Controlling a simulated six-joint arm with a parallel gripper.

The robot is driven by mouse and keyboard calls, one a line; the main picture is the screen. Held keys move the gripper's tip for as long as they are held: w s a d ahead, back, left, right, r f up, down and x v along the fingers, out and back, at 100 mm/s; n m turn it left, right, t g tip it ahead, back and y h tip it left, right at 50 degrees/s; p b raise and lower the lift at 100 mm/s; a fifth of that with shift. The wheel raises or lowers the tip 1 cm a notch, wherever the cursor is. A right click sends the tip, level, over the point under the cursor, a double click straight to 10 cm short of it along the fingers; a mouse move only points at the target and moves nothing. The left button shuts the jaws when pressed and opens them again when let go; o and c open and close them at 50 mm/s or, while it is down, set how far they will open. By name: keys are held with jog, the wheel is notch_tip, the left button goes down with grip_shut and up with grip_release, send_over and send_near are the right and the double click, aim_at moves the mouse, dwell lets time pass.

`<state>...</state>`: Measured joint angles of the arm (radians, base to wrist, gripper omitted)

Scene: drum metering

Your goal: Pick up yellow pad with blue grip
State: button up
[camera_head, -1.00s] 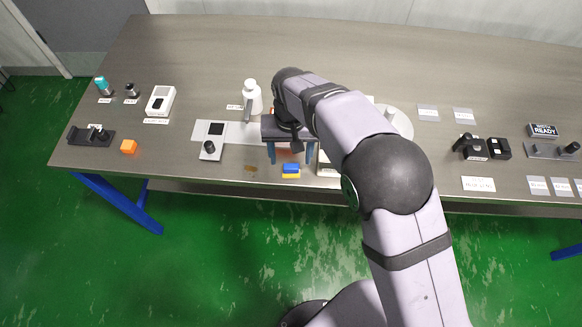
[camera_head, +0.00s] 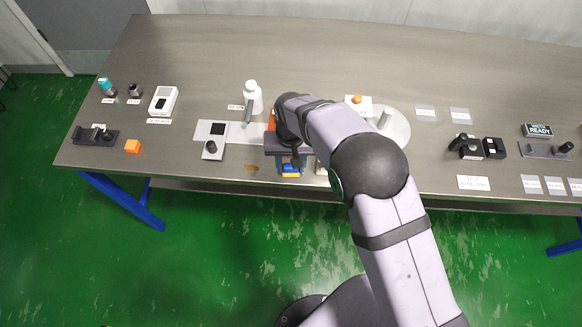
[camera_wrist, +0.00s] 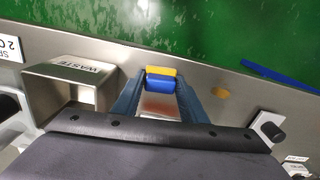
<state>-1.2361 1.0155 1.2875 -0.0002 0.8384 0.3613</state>
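The yellow pad with the blue grip (camera_head: 291,169) lies near the front edge of the table, partly hidden by my gripper in the head view. In the wrist view the blue grip (camera_wrist: 160,83) and a strip of the yellow pad (camera_wrist: 161,71) show between the far ends of my gripper's fingers (camera_wrist: 159,90). My gripper (camera_head: 289,168) points down over it. The two blue fingers stand apart on either side of the pad, with a small gap visible. I cannot tell the exact height of the fingertips above the table.
A metal box labelled WASTE (camera_wrist: 85,80) stands close beside the fingers in the wrist view. A round plate (camera_head: 396,128) is to the right.

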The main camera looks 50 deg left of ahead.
jog(key=shift+c, duration=0.4)
jog(key=shift+r+b, duration=0.3)
jog(key=shift+r, duration=0.3)
notch_tip(320, 180, up, 9)
jog(key=b, duration=0.2)
jog(key=shift+b, duration=0.35)
